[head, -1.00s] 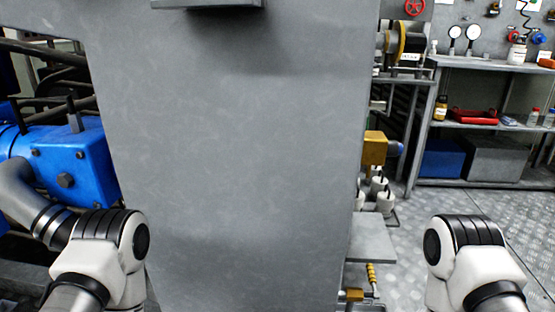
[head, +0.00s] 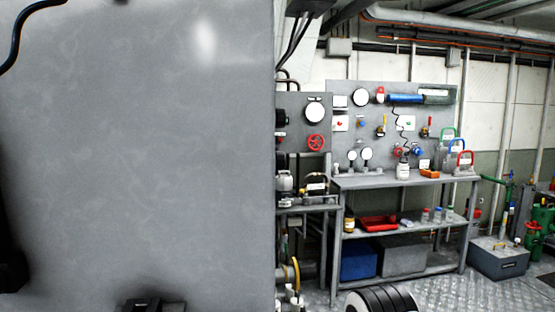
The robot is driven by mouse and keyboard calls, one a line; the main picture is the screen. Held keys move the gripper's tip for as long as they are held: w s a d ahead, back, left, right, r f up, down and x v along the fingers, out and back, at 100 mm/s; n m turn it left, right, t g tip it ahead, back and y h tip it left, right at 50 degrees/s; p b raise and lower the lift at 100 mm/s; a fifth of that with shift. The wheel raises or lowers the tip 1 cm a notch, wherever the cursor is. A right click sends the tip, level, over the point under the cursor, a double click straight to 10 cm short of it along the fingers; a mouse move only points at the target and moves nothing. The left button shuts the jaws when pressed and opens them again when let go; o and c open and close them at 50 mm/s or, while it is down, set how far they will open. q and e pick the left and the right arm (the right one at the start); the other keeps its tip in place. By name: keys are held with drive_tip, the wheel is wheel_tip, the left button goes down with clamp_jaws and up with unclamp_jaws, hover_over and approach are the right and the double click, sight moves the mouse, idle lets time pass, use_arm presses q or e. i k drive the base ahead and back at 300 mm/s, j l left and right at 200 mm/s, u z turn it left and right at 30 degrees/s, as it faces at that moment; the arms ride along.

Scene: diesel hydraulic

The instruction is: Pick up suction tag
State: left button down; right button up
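I cannot make out the suction tag for certain in the head view. Small white plates and labels show on the grey wall panel (head: 370,135) above the workbench, but they are too small to read. Only a dark ringed joint of my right arm shows at the bottom edge, right of the middle.
A large grey upright surface (head: 140,150) fills the left half, close to me. Right of it stands a workbench (head: 405,181) with bottles, a red tray (head: 379,223) and a blue bin (head: 358,260). A grey box (head: 498,258) stands on the floor farther right. Metal floor (head: 440,293) lies open in front.

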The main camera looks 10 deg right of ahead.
sight(380, 95)
drive_tip(key=l+u, duration=0.3)
drive_tip(key=l, duration=0.35)
drive_tip(key=i+l+u, duration=0.15)
drive_tip(key=l+u, duration=0.35)
drive_tip(key=l, duration=1.15)
drive_tip(key=k+l+u, duration=0.1)
drive_tip(key=l+u, duration=0.4)
drive_tip(key=l, duration=1.15)
